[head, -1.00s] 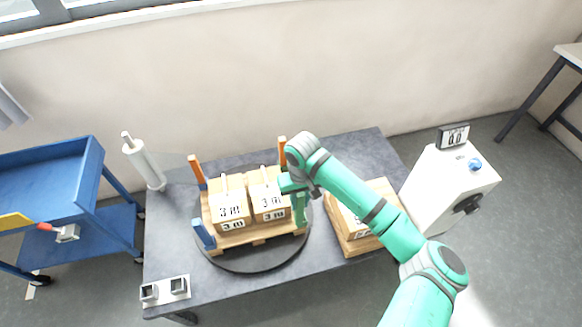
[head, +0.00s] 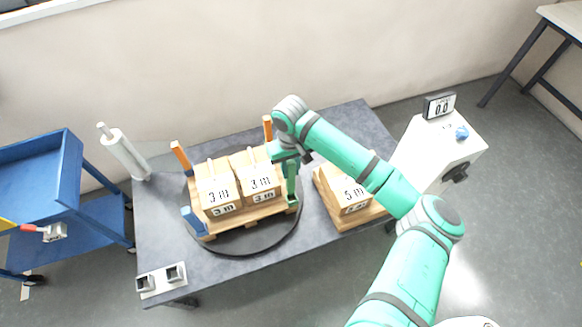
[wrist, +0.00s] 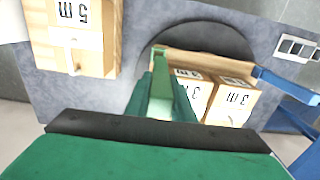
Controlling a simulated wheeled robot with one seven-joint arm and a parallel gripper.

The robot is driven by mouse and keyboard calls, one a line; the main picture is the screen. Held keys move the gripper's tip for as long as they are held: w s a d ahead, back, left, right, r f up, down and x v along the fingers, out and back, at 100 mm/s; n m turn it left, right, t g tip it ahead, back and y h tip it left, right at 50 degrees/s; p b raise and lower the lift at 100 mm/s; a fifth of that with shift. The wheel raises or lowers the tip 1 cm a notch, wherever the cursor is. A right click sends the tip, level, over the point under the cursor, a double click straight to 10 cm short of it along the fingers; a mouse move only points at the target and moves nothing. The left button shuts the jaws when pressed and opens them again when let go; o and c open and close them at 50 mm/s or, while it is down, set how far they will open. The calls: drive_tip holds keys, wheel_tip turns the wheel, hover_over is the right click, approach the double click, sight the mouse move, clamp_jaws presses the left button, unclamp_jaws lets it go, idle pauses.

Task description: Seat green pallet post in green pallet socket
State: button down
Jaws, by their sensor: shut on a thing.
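The green post (head: 291,182) stands roughly upright at the front right corner of the wooden pallet (head: 250,216). My gripper (head: 288,162) is above that corner and shut on the post. In the wrist view the green post (wrist: 161,82) lies between my green fingers (wrist: 165,103), its far end at the pallet corner. The green socket is hidden or cannot be told apart from the post, so I cannot tell whether the post is in it.
Blue (head: 192,219) and orange (head: 180,157) posts stand at other pallet corners, beside cartons (head: 216,190) on a dark turntable (head: 245,247). Another carton stack (head: 345,190) is to the right. A white roll (head: 122,152) and grey square holders (head: 160,279) are on the left.

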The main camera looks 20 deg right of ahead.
sight(292, 177)
drive_tip(key=shift+d+f, duration=0.25)
drive_tip(key=shift+f, duration=0.85)
drive_tip(key=shift+w+f, duration=0.15)
drive_tip(key=shift+f, duration=0.8)
drive_tip(key=shift+d+f, duration=0.2)
drive_tip(key=shift+f, duration=0.05)
drive_tip(key=shift+a, duration=0.3)
drive_tip(key=shift+d, duration=0.25)
drive_tip(key=shift+a, duration=0.15)
